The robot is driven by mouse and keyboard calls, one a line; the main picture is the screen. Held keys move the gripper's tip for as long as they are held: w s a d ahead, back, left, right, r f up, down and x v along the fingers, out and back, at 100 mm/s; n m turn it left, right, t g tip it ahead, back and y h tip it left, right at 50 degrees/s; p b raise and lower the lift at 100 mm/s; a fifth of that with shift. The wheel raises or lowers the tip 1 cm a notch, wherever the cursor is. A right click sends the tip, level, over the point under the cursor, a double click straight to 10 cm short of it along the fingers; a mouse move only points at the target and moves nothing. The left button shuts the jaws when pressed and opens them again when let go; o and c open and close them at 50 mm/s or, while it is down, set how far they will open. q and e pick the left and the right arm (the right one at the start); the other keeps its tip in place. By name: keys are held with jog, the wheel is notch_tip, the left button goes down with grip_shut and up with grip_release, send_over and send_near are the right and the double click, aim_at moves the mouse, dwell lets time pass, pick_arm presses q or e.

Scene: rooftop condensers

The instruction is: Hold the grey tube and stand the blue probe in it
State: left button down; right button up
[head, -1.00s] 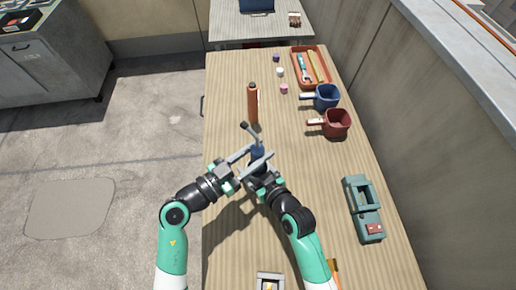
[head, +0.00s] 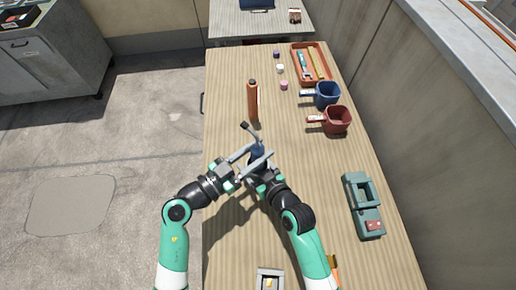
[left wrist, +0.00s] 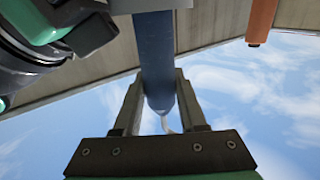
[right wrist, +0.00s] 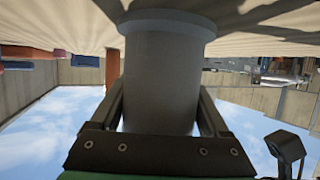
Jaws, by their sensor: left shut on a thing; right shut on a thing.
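The blue probe (head: 257,153) stands about upright between the fingers of my left gripper (head: 253,158). In the left wrist view, the probe (left wrist: 154,50) is clasped by both fingers near its rounded end, and its other end meets a grey surface at the top edge. The grey tube (right wrist: 162,75) shows large in the right wrist view, its flared rim against the tabletop. My right gripper (right wrist: 163,115) is shut around the tube's sides. In the head view the tube is mostly hidden by the grippers. I cannot tell how far the probe is inside the tube.
An orange cylinder (head: 253,103) stands just beyond the grippers on the wooden table (head: 225,85). A red pot (head: 336,120), a blue pot (head: 326,94), an orange tray (head: 325,80) and small caps lie at the back right. A teal device (head: 369,222) lies right. The table's left side is clear.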

pick_arm(q)
jog(key=shift+f, duration=0.7)
dwell(0.4)
jog(key=shift+c, duration=1.9)
grip_release()
jog(key=shift+f, duration=0.1)
jog(key=shift+a, duration=0.1)
jog(key=v, duration=1.2)
pick_arm(e)
jog(key=o, duration=1.3)
